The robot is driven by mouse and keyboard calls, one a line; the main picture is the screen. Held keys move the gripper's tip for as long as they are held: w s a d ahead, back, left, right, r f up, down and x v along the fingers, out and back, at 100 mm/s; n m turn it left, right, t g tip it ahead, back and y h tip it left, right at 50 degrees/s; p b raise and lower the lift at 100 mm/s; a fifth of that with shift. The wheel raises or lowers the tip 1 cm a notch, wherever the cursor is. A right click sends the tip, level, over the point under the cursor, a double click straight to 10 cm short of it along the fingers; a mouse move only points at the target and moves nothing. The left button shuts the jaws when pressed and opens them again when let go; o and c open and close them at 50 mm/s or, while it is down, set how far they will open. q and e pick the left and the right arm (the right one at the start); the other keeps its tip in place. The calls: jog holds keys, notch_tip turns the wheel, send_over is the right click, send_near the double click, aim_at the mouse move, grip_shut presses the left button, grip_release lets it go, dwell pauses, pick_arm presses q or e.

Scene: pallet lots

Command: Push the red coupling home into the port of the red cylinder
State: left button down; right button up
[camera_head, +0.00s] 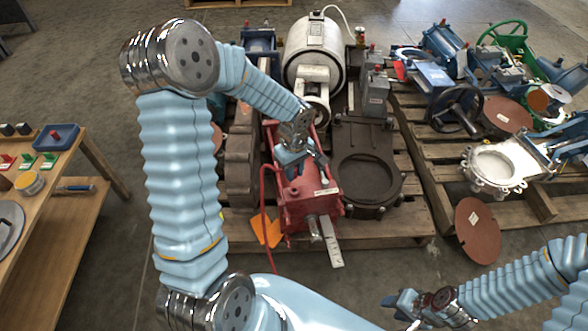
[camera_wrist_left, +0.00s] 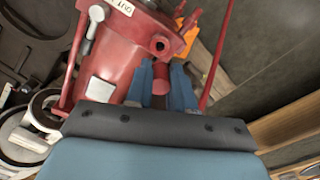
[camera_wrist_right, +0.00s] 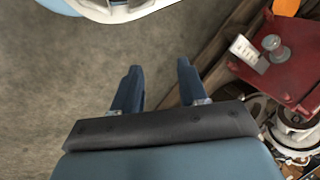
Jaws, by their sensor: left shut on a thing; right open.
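The red cylinder (camera_head: 296,205) lies on the wooden pallet below my left gripper (camera_head: 303,165). In the left wrist view, its body (camera_wrist_left: 118,50) carries a dark round port (camera_wrist_left: 160,43) just beyond the fingertips. My left gripper (camera_wrist_left: 165,75) is shut on the red coupling (camera_wrist_left: 160,84), mostly hidden between the blue fingers. The coupling appears just short of the port; the exact gap is unclear. My right gripper (camera_head: 392,302) is low at the front right, open and empty; its spread fingers (camera_wrist_right: 157,80) also show in the right wrist view. The cylinder (camera_wrist_right: 290,62) appears there at the right.
A red hose (camera_head: 263,205) runs beside the cylinder to the floor, near an orange tag (camera_head: 266,231). A dark valve body (camera_head: 366,165) sits close right of the cylinder. A wooden bench (camera_head: 62,205) stands at left. Floor in front of the pallet is clear.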

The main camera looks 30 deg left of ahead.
aim_at(295, 193)
pick_arm(q)
jog(key=shift+f+b, duration=1.5)
jog(key=shift+f, duration=1.15)
jog(key=shift+s+d+b, duration=0.1)
jog(key=shift+b, duration=0.8)
jog(key=shift+f+b, duration=0.6)
jog(key=shift+b, duration=0.05)
dwell(0.3)
jog(key=c, duration=0.9)
grip_release()
